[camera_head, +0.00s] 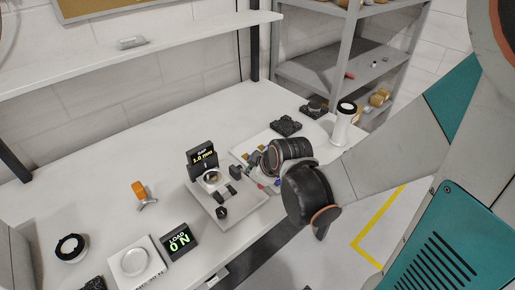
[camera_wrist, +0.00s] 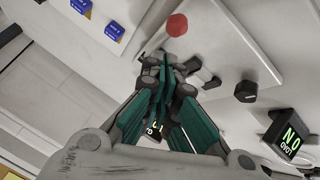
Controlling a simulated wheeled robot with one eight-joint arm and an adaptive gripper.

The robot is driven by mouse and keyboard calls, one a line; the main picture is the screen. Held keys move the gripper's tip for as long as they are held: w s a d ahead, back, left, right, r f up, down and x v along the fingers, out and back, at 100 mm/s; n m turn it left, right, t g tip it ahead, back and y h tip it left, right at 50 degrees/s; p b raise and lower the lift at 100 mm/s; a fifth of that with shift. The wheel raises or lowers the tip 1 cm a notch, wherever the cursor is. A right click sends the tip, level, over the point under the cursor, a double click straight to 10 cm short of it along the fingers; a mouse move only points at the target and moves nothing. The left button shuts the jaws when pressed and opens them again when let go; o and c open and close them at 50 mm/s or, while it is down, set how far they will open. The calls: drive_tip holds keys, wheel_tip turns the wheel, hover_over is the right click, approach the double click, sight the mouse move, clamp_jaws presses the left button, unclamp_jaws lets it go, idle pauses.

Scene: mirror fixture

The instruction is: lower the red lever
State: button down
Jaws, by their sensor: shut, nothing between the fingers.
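A round red knob (camera_wrist: 177,25), which looks like the end of the red lever, shows at the top of the wrist view. Its shaft cannot be made out. A small red spot beside my arm in the head view (camera_head: 262,186) may be the same part. My gripper (camera_wrist: 165,62) is shut and empty, with its fingertips just short of the knob in the picture; whether they touch it I cannot tell. In the head view my arm's end hides most of the gripper. The fixture plate (camera_head: 250,207) lies left of my arm and carries a round mount (camera_head: 213,179).
A display (camera_head: 202,158) reads "GAP 1.0 mm" behind the mount. Another display (camera_head: 179,242) reads "LOAD 0 N". Blue blocks (camera_wrist: 115,31) and a black knob (camera_wrist: 245,91) lie near the gripper. A white cylinder (camera_head: 344,124) stands at the right. The table's back left is clear.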

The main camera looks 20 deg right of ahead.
drive_tip(key=shift+s+d+f+b, duration=0.2)
drive_tip(key=shift+s+f+b, duration=0.7)
drive_tip(key=shift+f, duration=0.3)
drive_tip(key=s+a+p+v, duration=0.1)
drive_tip(key=p+v, duration=0.7)
drive_tip(key=v, duration=0.3)
drive_tip(key=shift+a, duration=0.25)
